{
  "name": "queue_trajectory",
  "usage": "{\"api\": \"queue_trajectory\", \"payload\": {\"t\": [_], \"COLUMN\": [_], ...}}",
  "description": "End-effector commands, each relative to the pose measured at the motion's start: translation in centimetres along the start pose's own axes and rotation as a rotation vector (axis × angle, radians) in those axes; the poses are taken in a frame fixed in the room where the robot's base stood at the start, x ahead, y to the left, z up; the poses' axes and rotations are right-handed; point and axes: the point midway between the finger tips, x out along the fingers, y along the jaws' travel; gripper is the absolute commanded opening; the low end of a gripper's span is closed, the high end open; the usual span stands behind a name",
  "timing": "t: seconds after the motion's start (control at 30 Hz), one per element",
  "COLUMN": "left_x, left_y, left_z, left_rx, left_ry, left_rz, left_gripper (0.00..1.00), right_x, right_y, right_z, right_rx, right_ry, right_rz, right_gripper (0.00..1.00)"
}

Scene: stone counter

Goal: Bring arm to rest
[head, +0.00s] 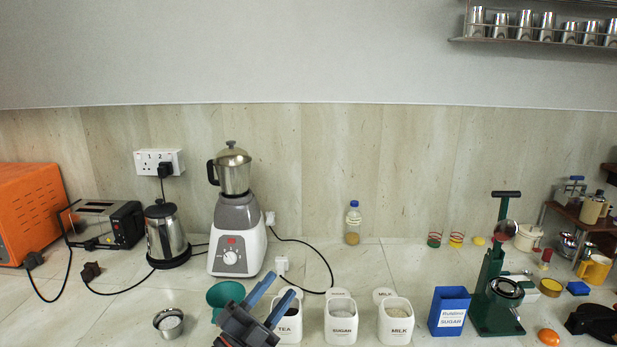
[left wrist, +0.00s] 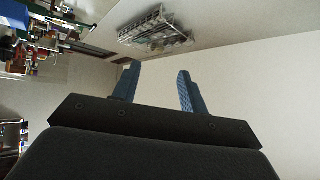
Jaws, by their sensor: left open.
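My left gripper (head: 272,297) is in the lower middle of the head view, with its two blue fingers apart and nothing between them. It is in front of the tea canister (head: 290,325) and the green bowl (head: 226,293) and hides part of each. In the left wrist view the same gripper (left wrist: 157,82) is open and empty, facing the pale wall. My right gripper is not in view.
Sugar (head: 341,326) and milk (head: 396,327) canisters stand right of the gripper. A blue sugar box (head: 449,312) and a green press (head: 492,300) are farther right. A mixer grinder (head: 237,235) stands behind, and a steel cup (head: 169,323) is at left.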

Motion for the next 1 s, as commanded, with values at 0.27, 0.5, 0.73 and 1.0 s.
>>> {"api": "queue_trajectory", "payload": {"t": [0.27,0.5,0.73,1.0], "left_x": [-8.2,-19.5,-31.0,-38.0], "left_y": [0.9,6.1,12.3,15.9], "left_z": [7.9,11.7,10.0,6.1], "left_rx": [-0.282,-0.51,-0.717,-0.854], "left_ry": [-0.562,-1.071,-1.503,-1.749], "left_rz": [-0.143,-0.101,0.071,0.248], "left_gripper": [0.43,0.43,0.43,0.43], "right_x": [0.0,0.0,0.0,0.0], "right_y": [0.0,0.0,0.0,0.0], "right_z": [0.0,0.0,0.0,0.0], "right_rx": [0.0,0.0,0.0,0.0], "right_ry": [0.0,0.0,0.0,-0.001], "right_rz": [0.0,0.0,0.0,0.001], "right_gripper": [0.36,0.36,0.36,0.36]}}
